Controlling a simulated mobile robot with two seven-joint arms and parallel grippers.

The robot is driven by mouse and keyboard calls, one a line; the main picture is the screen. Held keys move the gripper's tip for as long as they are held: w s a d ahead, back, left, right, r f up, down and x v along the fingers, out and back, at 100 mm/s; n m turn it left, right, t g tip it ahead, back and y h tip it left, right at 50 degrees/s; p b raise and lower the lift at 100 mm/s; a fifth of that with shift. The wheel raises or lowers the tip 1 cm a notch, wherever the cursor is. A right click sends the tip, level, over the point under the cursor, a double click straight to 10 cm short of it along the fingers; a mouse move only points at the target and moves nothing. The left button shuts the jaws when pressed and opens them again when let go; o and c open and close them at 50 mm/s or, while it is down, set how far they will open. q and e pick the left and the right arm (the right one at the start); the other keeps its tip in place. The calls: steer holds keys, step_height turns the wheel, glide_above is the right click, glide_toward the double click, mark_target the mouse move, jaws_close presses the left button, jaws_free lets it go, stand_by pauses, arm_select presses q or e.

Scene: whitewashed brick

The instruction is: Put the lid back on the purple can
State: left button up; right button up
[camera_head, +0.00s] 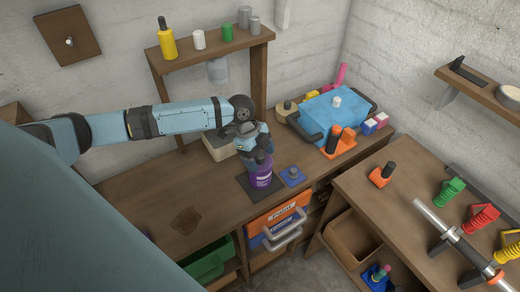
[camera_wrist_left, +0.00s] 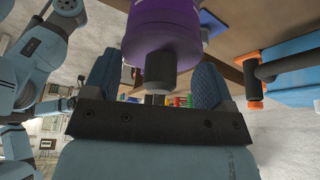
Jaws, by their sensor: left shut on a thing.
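The purple can (camera_head: 263,181) stands upright on a dark square mat (camera_head: 246,188) near the front edge of the workbench. My left gripper (camera_head: 260,155) points down over it and is shut on the lid, whose dark knob (camera_wrist_left: 160,64) shows between the two fingers in the left wrist view. Purple surface (camera_wrist_left: 162,22) lies just beyond the knob there. The lid is at the can's top; the fingers hide the join, so I cannot tell whether it is seated or slightly above. My right gripper does not show.
A blue square with a grey knob (camera_head: 292,173) sits just right of the can. A blue box (camera_head: 335,108) and an orange stand (camera_head: 340,148) are at the back right. Drawers (camera_head: 279,214) are below the front edge. The bench left of the can is mostly clear.

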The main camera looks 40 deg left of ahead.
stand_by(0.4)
arm_select(q)
steer(key=o, duration=0.8)
steer(key=shift+o, duration=0.2)
steer(key=shift+r+p, duration=1.25)
steer(key=shift+r, duration=2.25)
steer(key=shift+c, duration=0.2)
jaws_close()
